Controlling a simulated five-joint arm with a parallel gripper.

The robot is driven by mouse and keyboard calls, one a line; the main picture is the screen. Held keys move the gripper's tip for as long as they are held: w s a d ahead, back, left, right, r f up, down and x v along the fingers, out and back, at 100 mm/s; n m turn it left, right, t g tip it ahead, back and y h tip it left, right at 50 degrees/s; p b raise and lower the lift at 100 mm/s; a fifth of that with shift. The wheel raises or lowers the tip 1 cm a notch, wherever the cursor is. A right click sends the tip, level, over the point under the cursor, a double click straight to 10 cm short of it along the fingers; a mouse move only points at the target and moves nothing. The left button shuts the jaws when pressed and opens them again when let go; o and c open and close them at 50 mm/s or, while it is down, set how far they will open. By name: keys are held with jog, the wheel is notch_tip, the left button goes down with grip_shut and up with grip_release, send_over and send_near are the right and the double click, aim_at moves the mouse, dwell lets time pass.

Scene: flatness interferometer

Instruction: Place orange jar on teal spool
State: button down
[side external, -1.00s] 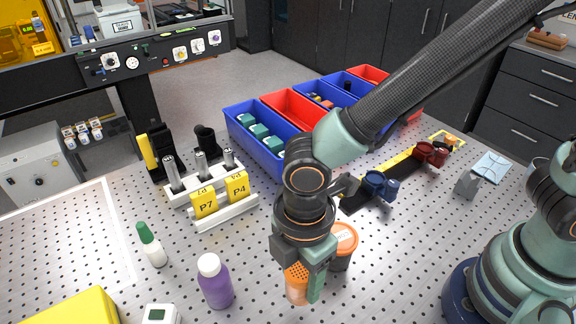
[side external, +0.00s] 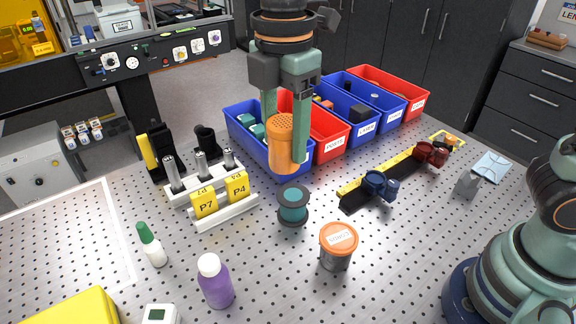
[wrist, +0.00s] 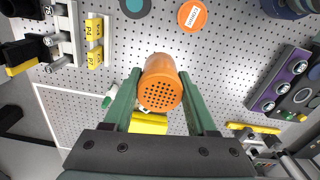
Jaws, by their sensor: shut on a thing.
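The orange jar (side external: 282,150), with a perforated top, is held upright in the air between the green fingers of my gripper (side external: 285,138). In the wrist view the jar (wrist: 160,88) sits between both fingertips (wrist: 160,76). The teal spool (side external: 293,205), with dark flanges, stands upright on the perforated table. In the side view it appears just below the jar, with a gap between them. In the wrist view the spool (wrist: 135,5) is cut by the top edge, clear of the jar.
A dark canister with an orange lid (side external: 338,240) stands to the right of the spool. A white rack with yellow P7 and P4 tags (side external: 222,200) is to the left. A purple bottle (side external: 215,283) stands in front. Blue and red bins (side external: 330,142) line the back.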

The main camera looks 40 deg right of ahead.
jog(key=w+d+r, duration=0.3)
jog(key=w+d, duration=0.4)
send_over(294, 194)
jog(key=shift+n, duration=0.4)
notch_tip(294, 194, down, 20)
jog(key=shift+f, duration=0.15)
jog(key=shift+c, duration=1)
grip_release()
